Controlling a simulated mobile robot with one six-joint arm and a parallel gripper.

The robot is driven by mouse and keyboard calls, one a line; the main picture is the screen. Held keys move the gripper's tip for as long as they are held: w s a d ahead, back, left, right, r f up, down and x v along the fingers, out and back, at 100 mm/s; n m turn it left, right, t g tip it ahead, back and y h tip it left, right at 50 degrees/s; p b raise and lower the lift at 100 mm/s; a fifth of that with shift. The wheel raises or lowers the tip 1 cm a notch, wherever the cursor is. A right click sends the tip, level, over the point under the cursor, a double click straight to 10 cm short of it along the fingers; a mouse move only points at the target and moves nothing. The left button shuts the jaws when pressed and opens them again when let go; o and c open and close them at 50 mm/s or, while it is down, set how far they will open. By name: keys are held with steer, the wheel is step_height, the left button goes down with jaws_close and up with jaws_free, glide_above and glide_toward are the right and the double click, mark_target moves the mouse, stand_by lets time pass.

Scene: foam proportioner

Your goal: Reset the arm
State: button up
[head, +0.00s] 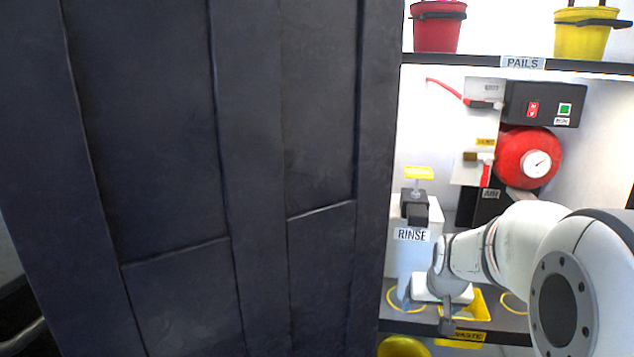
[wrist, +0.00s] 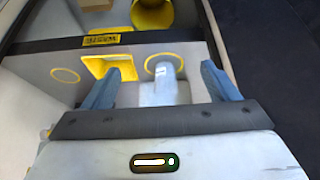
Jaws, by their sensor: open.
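My arm reaches in from the right in the head view, and my gripper (head: 447,318) is low in front of the shelf, beside the yellow waste funnel. In the wrist view my gripper (wrist: 158,85) is open, its two blue-grey fingers spread wide. A pale, whitish upright part (wrist: 165,88) shows between the fingers, over a yellow ring; neither finger touches it as far as I can see. The yellow waste funnel (wrist: 112,68) lies just beyond the left finger.
A large dark panel (head: 180,150) fills the left. A white RINSE tank (head: 412,250) stands behind my gripper. A red round vessel with a gauge (head: 526,158), a black switch box (head: 543,103) and the PAILS shelf (head: 590,66) are behind and above my arm.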

steer(key=s+a+r+n+g+p, duration=0.1)
steer(key=s+a+r+p, duration=0.3)
steer(key=s+r+p, duration=0.5)
steer(key=s+a+r+g+p, duration=0.2)
steer(key=s+a+r+p, duration=0.3)
steer(key=s+r+p, duration=0.4)
steer(key=s+r, duration=0.2)
steer(key=s, duration=0.2)
steer(key=shift+r+n+y, duration=0.25)
steer(key=shift+n+y, duration=0.15)
